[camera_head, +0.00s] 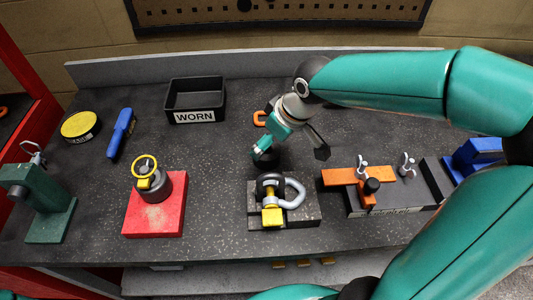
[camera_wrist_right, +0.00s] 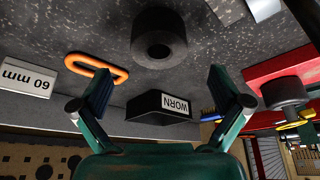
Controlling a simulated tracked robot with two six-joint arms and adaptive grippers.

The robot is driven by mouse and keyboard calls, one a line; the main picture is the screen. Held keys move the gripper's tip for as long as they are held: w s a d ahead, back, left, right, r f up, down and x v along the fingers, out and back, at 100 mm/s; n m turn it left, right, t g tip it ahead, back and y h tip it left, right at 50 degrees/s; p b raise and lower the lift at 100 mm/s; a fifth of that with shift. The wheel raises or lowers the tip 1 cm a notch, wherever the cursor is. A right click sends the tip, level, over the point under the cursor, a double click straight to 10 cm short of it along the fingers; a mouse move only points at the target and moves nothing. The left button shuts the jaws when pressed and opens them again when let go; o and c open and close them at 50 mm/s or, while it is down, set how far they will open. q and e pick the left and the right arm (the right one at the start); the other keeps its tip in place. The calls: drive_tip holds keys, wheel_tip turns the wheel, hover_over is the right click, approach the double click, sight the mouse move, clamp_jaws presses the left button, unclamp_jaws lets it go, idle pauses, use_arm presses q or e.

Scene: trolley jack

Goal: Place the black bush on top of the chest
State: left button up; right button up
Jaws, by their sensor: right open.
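The black bush (camera_wrist_right: 158,40) stands on the dark bench in the right wrist view, a thick ring with its hole showing, beyond my open fingers. In the head view a round black part (camera_head: 268,181) sits at the back of the dark shackle block; I cannot tell if it is the same bush. My right gripper (camera_head: 293,155) is open and empty, low over the bench behind that block; its fingers also show in the wrist view (camera_wrist_right: 160,88). My left gripper is not in view.
A black WORN tray (camera_head: 195,97) and an orange link (camera_head: 260,118) lie behind. A red block (camera_head: 140,220) with a cylinder and yellow ring, a blue tool (camera_head: 121,134), a yellow-topped puck (camera_head: 79,126) and a green vice (camera_head: 50,215) stand left. An orange bar (camera_head: 342,178) is right.

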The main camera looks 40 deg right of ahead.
sight(267, 154)
drive_tip(key=shift+x, duration=2.7)
drive_tip(key=shift+s+d, duration=0.1)
drive_tip(key=shift+c, duration=0.2)
drive_tip(key=c, duration=1.6)
drive_tip(key=shift+c, duration=1.1)
drive_tip(key=shift+r, duration=0.2)
